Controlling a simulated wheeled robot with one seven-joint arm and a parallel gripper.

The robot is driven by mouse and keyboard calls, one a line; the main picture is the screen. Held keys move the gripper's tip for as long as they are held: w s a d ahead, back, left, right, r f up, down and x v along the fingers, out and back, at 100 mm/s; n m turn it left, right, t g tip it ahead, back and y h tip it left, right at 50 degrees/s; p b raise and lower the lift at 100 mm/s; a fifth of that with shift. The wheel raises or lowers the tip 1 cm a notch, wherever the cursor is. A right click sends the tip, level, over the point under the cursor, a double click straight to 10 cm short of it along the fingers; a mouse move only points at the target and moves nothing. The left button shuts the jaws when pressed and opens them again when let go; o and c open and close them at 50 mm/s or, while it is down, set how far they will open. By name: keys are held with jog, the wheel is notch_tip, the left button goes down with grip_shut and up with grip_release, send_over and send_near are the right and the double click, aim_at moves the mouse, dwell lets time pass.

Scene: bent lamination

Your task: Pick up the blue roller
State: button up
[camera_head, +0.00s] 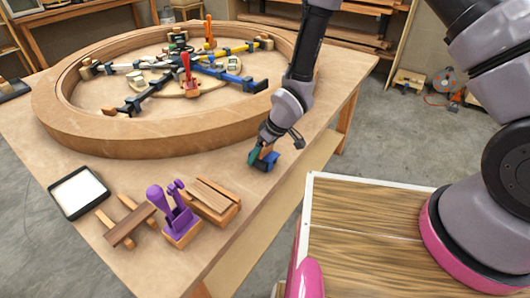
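The blue roller (267,163) appears as a small, dark blue shape at the table's front right edge, partly hidden by my gripper. My gripper (262,154) points down right over it, at or very close to it. A teal piece shows at the gripper's left side; I cannot tell whether it belongs to the roller. The fingers are too small and covered to show whether they are open or shut on the roller.
A large round wooden lamination ring (150,140) with several clamps inside fills the table (105,168). At the front left are a white-faced tray (78,192), wooden blocks (130,224) and a purple tool (178,213).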

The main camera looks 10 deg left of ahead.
jog(key=shift+c, duration=0.2)
notch_tip(320, 180, up, 10)
dwell(0.5)
jog(key=o, duration=0.7)
jog(key=c, duration=0.3)
